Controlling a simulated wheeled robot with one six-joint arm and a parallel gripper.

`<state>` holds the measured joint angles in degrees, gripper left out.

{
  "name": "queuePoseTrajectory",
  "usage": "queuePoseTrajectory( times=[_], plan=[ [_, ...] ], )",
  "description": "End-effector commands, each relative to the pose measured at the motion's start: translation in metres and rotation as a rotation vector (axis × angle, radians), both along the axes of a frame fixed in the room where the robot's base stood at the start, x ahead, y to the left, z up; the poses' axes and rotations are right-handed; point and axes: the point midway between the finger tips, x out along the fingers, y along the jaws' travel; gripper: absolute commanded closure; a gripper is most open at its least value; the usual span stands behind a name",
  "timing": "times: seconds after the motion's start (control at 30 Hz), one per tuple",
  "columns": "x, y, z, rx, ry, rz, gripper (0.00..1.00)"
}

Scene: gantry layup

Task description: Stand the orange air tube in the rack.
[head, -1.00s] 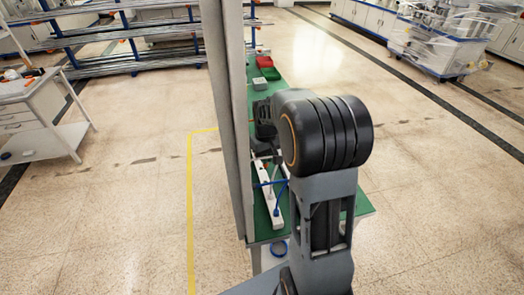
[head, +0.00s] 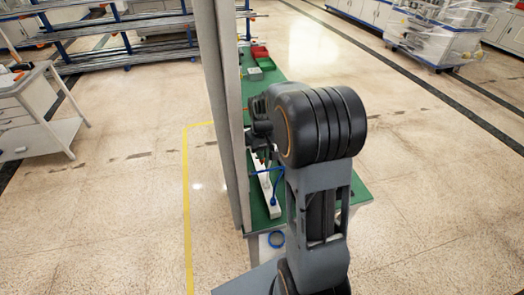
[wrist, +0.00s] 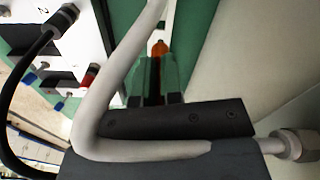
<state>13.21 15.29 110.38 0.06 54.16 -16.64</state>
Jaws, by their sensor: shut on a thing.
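In the wrist view my gripper (wrist: 157,82) is closed around a slim orange piece, which I take as the orange air tube (wrist: 158,48). Only its orange tip shows beyond the fingers; the rest is hidden by the fingers and a grey hose. A white panel with dark openings and plugs (wrist: 85,48) stands left of the fingers, apart from them. I cannot tell whether it is the rack. In the head view my arm hides the fingertips and the tube.
A green-topped table (head: 345,195) lies under my arm. A white strip (head: 265,200) with a blue cable lies on it. A tall grey post (head: 228,110) rises close left of my arm.

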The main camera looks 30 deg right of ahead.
Motion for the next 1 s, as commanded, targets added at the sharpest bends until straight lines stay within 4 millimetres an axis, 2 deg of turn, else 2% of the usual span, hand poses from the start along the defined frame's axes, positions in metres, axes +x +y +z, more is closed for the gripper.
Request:
queuePoseTrajectory(
  times=[0.1, 0.3, 1.0],
  plan=[
    [0.0, 0.0, -0.014, 0.0, 0.001, 0.0, 1.0],
    [0.0, 0.0, -0.025, 0.0, 0.001, 0.0, 1.0],
    [0.0, 0.0, -0.025, 0.0, 0.0, 0.0, 1.0]
  ],
)
